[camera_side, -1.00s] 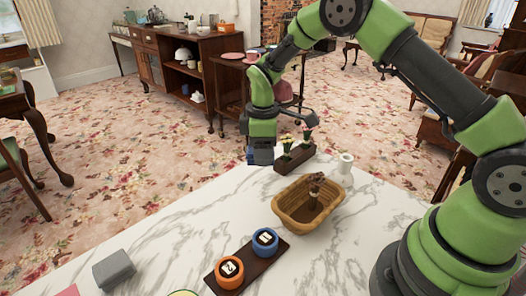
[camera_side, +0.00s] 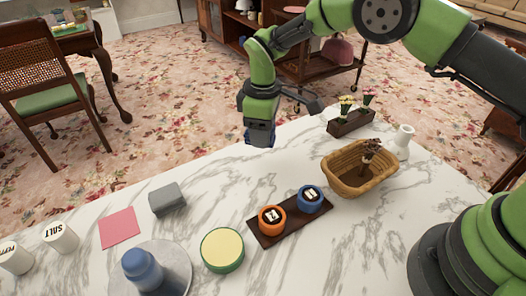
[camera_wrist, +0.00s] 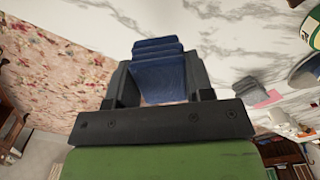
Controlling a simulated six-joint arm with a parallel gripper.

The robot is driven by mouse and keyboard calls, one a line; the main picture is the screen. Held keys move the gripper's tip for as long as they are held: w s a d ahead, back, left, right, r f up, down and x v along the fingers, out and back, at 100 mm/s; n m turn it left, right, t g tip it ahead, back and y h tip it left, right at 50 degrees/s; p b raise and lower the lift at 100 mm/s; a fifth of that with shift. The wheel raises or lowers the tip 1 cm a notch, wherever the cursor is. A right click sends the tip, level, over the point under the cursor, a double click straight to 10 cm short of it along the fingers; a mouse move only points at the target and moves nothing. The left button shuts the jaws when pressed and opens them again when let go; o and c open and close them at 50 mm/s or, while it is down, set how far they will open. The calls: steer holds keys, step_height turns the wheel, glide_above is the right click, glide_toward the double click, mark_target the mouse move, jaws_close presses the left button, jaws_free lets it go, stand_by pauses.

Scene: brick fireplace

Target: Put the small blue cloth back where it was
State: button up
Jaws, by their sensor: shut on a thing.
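My gripper (camera_side: 260,140) is shut on a small blue folded cloth (camera_wrist: 160,75), which sits between the two fingers in the wrist view. In the side view the gripper hangs near the table's far edge, behind the tray of jars, and the cloth is mostly hidden against the dark fingers. How high it is held is hard to tell. A grey folded cloth (camera_side: 167,199) lies on the marble table, left of the gripper. A flat pink cloth (camera_side: 120,228) lies to its left.
A dark tray (camera_side: 290,225) holds an orange and a blue jar. A wicker basket (camera_side: 380,185), flower planter (camera_side: 350,122) and white vase (camera_side: 403,141) stand right. A green-rimmed round tin (camera_side: 222,250), a blue object on a clear disc (camera_side: 140,267) and shakers (camera_side: 60,237) stand front-left.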

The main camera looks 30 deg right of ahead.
mark_target(263, 161)
steer(key=shift+f, duration=2.85)
steer(key=shift+f, duration=0.15)
steer(key=o, duration=1)
steer(key=shift+c, duration=0.2)
